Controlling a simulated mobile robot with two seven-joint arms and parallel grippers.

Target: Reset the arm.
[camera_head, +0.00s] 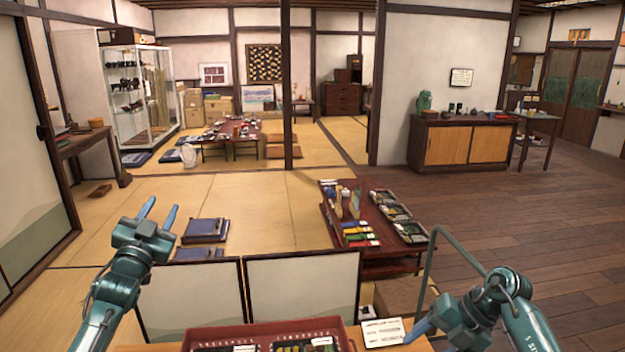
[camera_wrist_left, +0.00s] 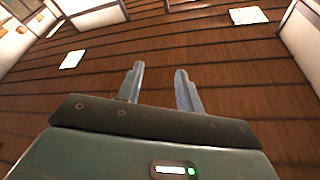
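My left gripper (camera_head: 159,206) is raised at the left of the head view, in front of the tatami floor. Its two blue fingers stand apart with nothing between them. The left wrist view also shows this gripper (camera_wrist_left: 159,70) open and empty, with dark floorboards behind the fingers. My right gripper (camera_head: 415,333) is low at the right of the head view, close to a white printed card (camera_head: 383,333). Only one blue finger shows clearly, so its opening cannot be told. Whether it touches the card cannot be told either.
A red tray (camera_head: 215,335) with compartments lies at the bottom edge on a light wooden surface (camera_head: 160,347). A low panel screen (camera_head: 300,285) stands just behind. A dark red low table (camera_head: 380,262) with boxes and utensils is beyond it. Wooden floor (camera_head: 520,225) at right is clear.

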